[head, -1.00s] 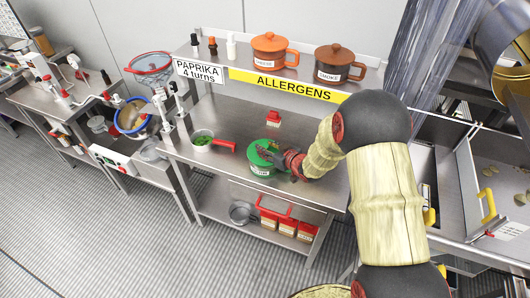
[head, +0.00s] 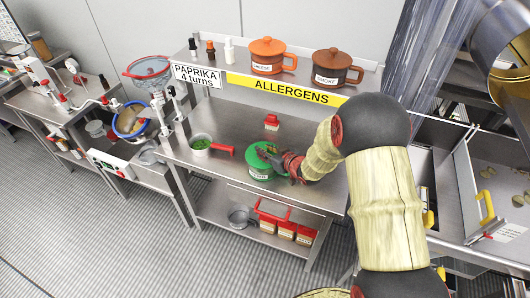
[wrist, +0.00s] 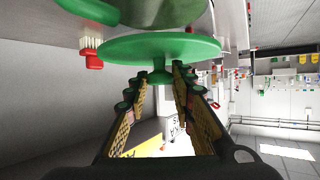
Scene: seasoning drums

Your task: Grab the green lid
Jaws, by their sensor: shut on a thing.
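The green lid (head: 262,153) is a round disc at the green pot (head: 260,174) on the steel table in the head view. In the wrist view the lid (wrist: 160,47) spans the upper middle, with its small green knob (wrist: 157,77) pointing at my gripper. My gripper (head: 288,163) reaches the lid from the right. In the wrist view its fingers (wrist: 160,82) are closed on both sides of the knob. I cannot tell for sure whether the lid still touches the pot's rim. My gripper partly hides the lid's right side in the head view.
A small red brush (head: 272,122) is behind. The upper shelf holds an orange pot (head: 267,55) and a brown pot (head: 338,66). The table front is clear.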

